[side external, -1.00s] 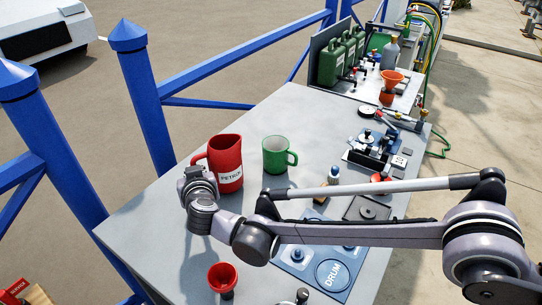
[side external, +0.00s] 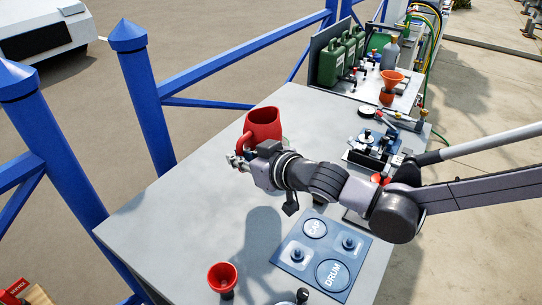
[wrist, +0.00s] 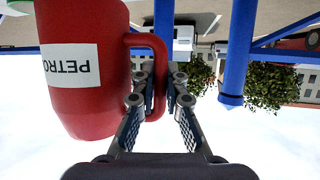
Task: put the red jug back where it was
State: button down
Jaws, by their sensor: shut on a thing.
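The red jug (side external: 264,124) is at the end of my arm in the side view, above the grey table (side external: 170,205). My gripper (side external: 240,160) is at its handle, and the jug looks raised off the table. In the wrist view, my gripper (wrist: 158,90) is shut on the handle of the jug (wrist: 85,95), with the handle between the fingers. The jug appears upside down there, with a white label reading PETRO. The green mug is not visible in the side view; a green patch shows at the wrist view's top left.
A red funnel (side external: 222,278) stands on the near table edge. A blue board (side external: 300,262) with round pads, one marked DRUM, lies near the arm. A valve fixture (side external: 370,150) stands at the right. Blue railing (side external: 145,95) runs behind. The table's left part is clear.

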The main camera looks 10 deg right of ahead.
jog(key=shift+y, duration=0.3)
jog(key=shift+s+a+f, duration=0.85)
jog(key=shift+a+f, duration=0.65)
jog(key=shift+f, duration=0.1)
jog(key=shift+s+a+f, duration=0.85)
jog(key=shift+a+f, duration=0.7)
jog(key=shift+f, duration=0.1)
jog(key=shift+s+a+f, duration=0.85)
jog(key=shift+a+f, duration=0.65)
jog(key=shift+f, duration=0.1)
jog(key=shift+f, duration=0.15)
jog(key=c, duration=1.4)
grip_release()
